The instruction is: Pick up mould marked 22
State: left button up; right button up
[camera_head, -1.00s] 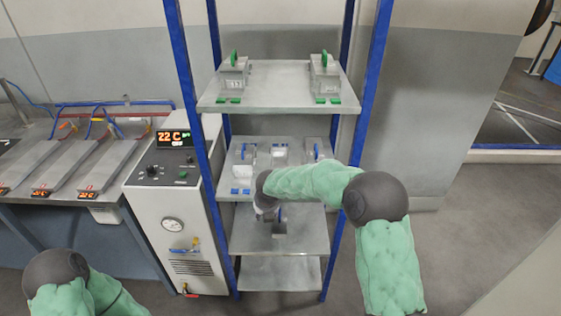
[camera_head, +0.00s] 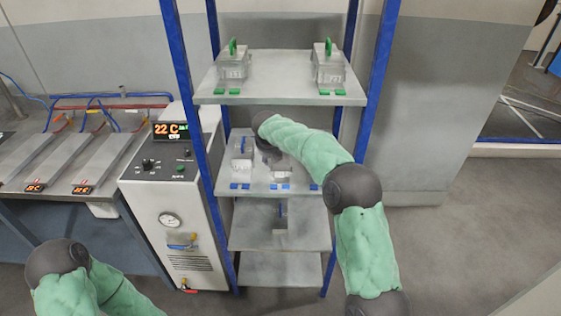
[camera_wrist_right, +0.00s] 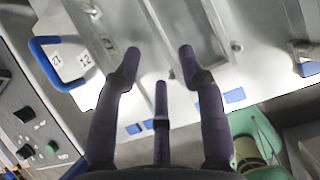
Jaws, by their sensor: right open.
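Moulds stand on the second shelf (camera_head: 262,181). The left mould (camera_head: 241,165) has a blue handle; in the right wrist view it (camera_wrist_right: 75,62) carries a label that I cannot read surely. A middle mould (camera_head: 281,168) is partly behind my right arm. I cannot tell which is marked 22. My right gripper (camera_wrist_right: 160,58) is open and empty, its fingers spread over the middle of the shelf; my arm hides it in the head view. My left gripper is out of view; only part of that arm shows.
The top shelf (camera_head: 283,92) holds two green-handled moulds (camera_head: 232,70) (camera_head: 328,70). Blue posts (camera_head: 188,105) frame the rack. A control unit (camera_head: 160,215) reading 22 C stands at left.

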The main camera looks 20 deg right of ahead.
jog(key=shift+w+d, duration=0.25)
jog(key=shift+w, duration=0.7)
jog(key=shift+w+d, duration=0.25)
jog(key=shift+w, duration=0.65)
jog(key=shift+b+x, duration=1)
jog(key=shift+x, duration=1.55)
grip_shut()
jog(key=shift+r, duration=0.15)
